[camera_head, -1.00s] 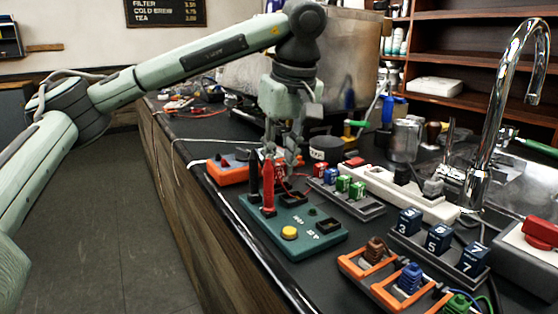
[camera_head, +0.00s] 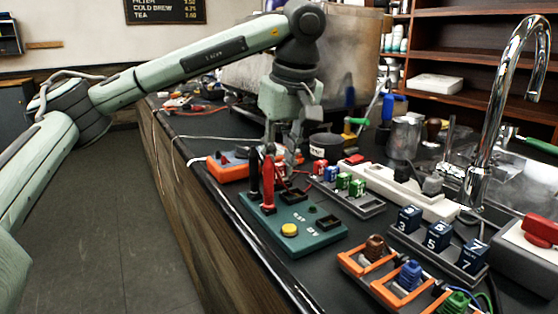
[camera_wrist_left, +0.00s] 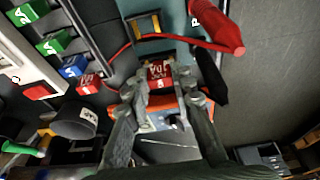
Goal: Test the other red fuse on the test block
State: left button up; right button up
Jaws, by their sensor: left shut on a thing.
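My left gripper (camera_wrist_left: 160,92) is shut on a red fuse (camera_wrist_left: 160,72), held with its label up in the left wrist view. In the head view this gripper (camera_head: 287,180) is low at the far end of the teal test block (camera_head: 318,238), behind the red probe (camera_head: 269,185) and black probe (camera_head: 253,182). The probes mostly hide the fuse there, and I cannot tell whether it touches the block. The block has a yellow button (camera_head: 289,230) and dark slots. Another red fuse (camera_wrist_left: 88,84) sits in the fuse rack (camera_head: 365,208). My right gripper is out of view.
The rack also holds blue and green fuses (camera_head: 343,181). A white power strip (camera_head: 425,203) lies behind it. An orange device (camera_head: 228,170) is just beyond the block. Numbered dark blocks (camera_head: 438,237) and orange holders (camera_head: 375,265) stand at the front right.

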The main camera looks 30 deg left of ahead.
pick_arm(q)
jog(key=shift+f, duration=0.4)
dwell(1.4)
dwell(1.0)
jog(key=o, duration=0.9)
jog(key=shift+o, duration=0.2)
jog(key=v, duration=1.2)
